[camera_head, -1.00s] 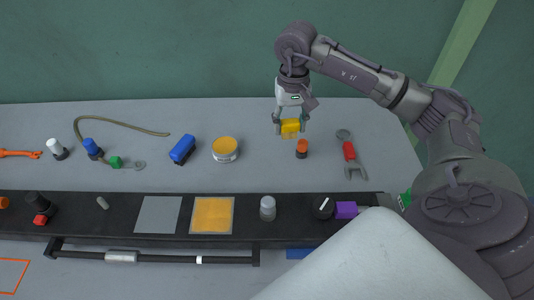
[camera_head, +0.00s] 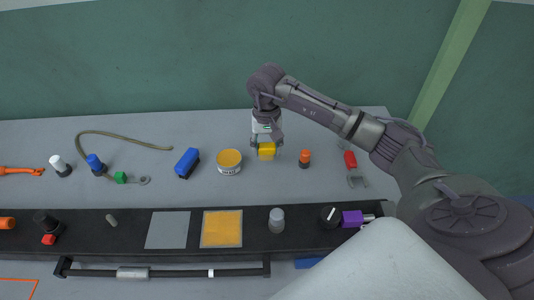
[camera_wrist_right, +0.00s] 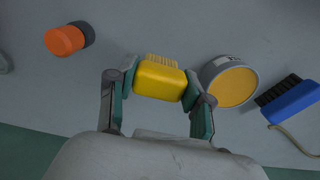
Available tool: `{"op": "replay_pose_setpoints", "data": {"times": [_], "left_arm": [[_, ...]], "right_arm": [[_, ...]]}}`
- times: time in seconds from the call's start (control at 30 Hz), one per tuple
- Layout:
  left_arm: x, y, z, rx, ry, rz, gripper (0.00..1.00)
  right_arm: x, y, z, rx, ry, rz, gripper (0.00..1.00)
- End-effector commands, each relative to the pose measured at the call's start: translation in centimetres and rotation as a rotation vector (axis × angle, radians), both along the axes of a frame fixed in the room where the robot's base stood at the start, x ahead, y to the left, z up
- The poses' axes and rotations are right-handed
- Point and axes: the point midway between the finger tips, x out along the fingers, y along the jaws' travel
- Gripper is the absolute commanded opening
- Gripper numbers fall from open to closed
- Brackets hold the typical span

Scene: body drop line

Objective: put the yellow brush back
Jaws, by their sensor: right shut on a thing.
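The yellow brush (camera_head: 267,151) is a small block with pale bristles, which show clearly in the right wrist view (camera_wrist_right: 160,79). My right gripper (camera_head: 267,146) is shut on it, with one finger on each side. The brush is over the grey table (camera_head: 215,121), between the yellow-topped tin and the orange-capped piece. Whether it touches the table I cannot tell. My left gripper is not in view.
A yellow-topped tin (camera_head: 230,162) stands close on the left, with a blue brush (camera_head: 188,163) beyond it. An orange-capped piece (camera_head: 305,159) is close on the right, then a red-handled wrench (camera_head: 351,161). A black rail (camera_head: 190,252) with several items runs along the front.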

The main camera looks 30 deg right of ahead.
Motion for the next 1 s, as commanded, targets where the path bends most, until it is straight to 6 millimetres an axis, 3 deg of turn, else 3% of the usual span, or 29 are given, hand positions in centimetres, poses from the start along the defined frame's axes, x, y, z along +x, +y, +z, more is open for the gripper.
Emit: {"op": "replay_pose_setpoints", "data": {"times": [0.23, 0.67, 0.7, 0.8, 1.0], "left_arm": [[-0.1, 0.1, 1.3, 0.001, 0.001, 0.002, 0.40], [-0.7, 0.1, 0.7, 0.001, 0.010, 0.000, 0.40], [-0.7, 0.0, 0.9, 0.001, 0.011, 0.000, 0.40], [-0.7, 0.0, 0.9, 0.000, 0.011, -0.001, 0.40], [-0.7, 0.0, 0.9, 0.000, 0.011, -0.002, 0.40]], "right_arm": [[-0.1, 0.0, -3.3, 0.000, 0.004, 0.000, 0.18], [-0.1, -0.1, -4.1, -0.001, 0.001, 0.001, 0.18], [-0.1, 0.0, -4.0, -0.001, 0.001, 0.001, 0.57], [-0.1, 0.0, -3.9, 0.000, 0.001, 0.001, 0.74], [-0.1, 0.0, -3.9, 0.000, 0.001, 0.001, 0.76]]}}
